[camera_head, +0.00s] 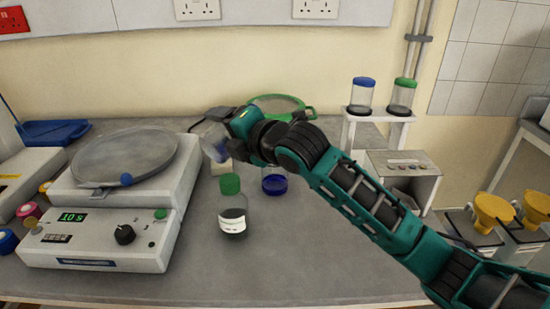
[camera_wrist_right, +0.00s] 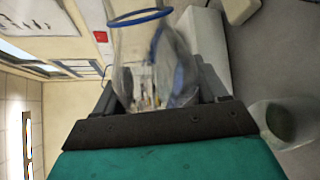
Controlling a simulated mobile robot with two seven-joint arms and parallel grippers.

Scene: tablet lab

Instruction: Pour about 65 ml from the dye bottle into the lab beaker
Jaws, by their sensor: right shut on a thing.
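My right gripper (camera_head: 228,135) is shut on a clear glass vessel (camera_head: 213,141) and holds it tilted above the bench. In the right wrist view this vessel (camera_wrist_right: 150,60) has a blue ring at its open mouth and some bluish tint; I take it for the dye bottle. A clear glass container (camera_head: 274,182) with blue at its lower part stands behind my right arm, and it may be the lab beaker; its top is partly hidden. A green-capped bottle (camera_head: 232,210) with dark contents and a white label stands in front. My left gripper is not in view.
A white instrument (camera_head: 95,235) with a round plate fills the left of the bench. A green-rimmed round item (camera_head: 285,104) lies behind my arm. Jars with blue and green lids (camera_head: 362,95) stand on a small stand (camera_head: 378,114). The bench front is clear (camera_head: 290,275).

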